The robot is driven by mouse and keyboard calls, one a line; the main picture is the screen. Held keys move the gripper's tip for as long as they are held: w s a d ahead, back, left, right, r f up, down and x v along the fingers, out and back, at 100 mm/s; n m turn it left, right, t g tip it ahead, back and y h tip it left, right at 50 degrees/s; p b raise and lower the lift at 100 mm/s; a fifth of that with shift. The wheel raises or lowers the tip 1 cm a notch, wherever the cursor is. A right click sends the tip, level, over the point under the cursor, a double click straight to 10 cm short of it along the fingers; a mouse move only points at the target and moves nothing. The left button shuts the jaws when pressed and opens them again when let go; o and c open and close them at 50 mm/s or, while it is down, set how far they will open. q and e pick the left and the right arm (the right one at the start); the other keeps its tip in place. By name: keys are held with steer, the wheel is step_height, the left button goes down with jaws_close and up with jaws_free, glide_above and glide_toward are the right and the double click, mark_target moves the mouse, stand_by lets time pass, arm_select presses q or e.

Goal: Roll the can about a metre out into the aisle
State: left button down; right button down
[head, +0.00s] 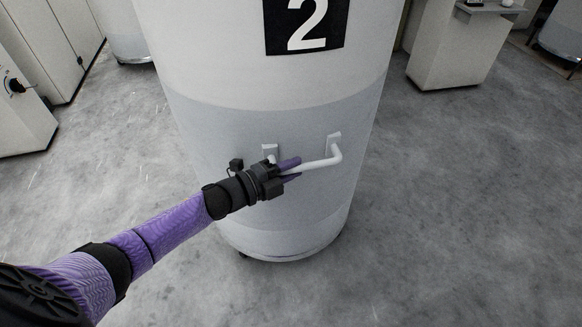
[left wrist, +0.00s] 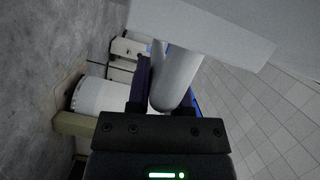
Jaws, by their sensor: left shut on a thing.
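The can (head: 270,100) is a large white and pale grey cylinder standing upright on the floor, with a black plate marked 2 (head: 306,25) near the top of the picture. A white bar handle (head: 322,163) is fixed to its front by two brackets. My left gripper (head: 290,170) is shut around the left part of this handle. In the left wrist view the handle (left wrist: 178,78) lies between the fingers of the gripper (left wrist: 165,95). A dark caster shows under the can's lower left edge. My right gripper is not in view.
Grey cabinets (head: 50,40) stand at the left, with a lower unit (head: 20,115) bearing a dark knob. Another can (head: 128,35) stands behind at left. A pale cabinet (head: 460,45) stands at back right. The grey concrete floor (head: 460,200) is clear at right and in front.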

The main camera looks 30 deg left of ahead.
arm_select(q)
steer(key=shift+s+d+f, duration=0.1)
steer(key=shift+s+d, duration=0.05)
steer(key=shift+s, duration=0.05)
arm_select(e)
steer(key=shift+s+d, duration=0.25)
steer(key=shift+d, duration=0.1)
arm_select(q)
steer(key=c, duration=0.7)
jaws_free()
steer(key=shift+o, duration=1.3)
steer(key=shift+s+a, duration=0.25)
steer(key=p+v, duration=0.3)
steer(key=v, duration=0.6)
steer(key=shift+p, duration=0.3)
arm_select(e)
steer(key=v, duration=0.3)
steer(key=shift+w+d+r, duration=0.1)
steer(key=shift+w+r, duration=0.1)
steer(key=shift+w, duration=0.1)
